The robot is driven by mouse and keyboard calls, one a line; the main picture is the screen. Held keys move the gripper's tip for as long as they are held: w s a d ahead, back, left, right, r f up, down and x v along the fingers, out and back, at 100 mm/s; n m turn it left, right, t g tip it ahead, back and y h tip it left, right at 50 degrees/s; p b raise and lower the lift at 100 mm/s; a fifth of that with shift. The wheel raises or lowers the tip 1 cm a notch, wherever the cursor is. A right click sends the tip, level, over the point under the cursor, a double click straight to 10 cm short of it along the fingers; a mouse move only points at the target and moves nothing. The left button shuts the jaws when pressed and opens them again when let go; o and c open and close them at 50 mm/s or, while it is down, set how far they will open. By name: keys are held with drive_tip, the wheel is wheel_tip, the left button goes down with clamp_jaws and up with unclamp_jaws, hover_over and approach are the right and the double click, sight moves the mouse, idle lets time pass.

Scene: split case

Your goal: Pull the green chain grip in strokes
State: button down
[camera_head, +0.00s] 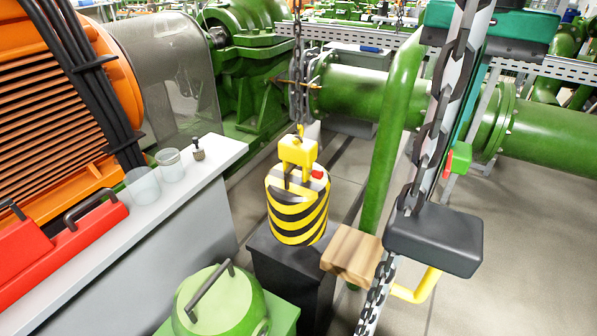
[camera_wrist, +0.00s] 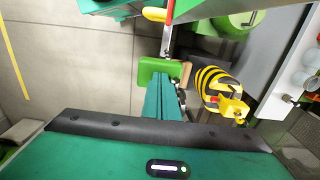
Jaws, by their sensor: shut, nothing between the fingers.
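The green chain grip (camera_head: 461,161), with a red part on its side, is at the right in the head view, beside the large grey chain (camera_head: 440,110). In the wrist view the green grip (camera_wrist: 158,68) is a block just beyond my fingertips. My gripper (camera_wrist: 163,84) is shut and empty, its teal fingers pointing at the grip; whether they touch it I cannot tell. In the head view the chain partly hides my gripper. A yellow-black striped load (camera_head: 297,207) with a yellow hook block (camera_head: 298,152) hangs from a thinner chain (camera_head: 299,70).
A dark pedestal (camera_head: 290,262) stands under the load. A dark box (camera_head: 434,239) and a wooden block (camera_head: 351,255) are beside the large chain. A green post (camera_head: 385,140) rises behind. A white bench (camera_head: 130,235) holds glasses at left. Floor at right is clear.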

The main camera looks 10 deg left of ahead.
drive_tip(key=shift+f, duration=3)
drive_tip(key=shift+r, duration=5.1)
wheel_tip(320, 180, up, 7)
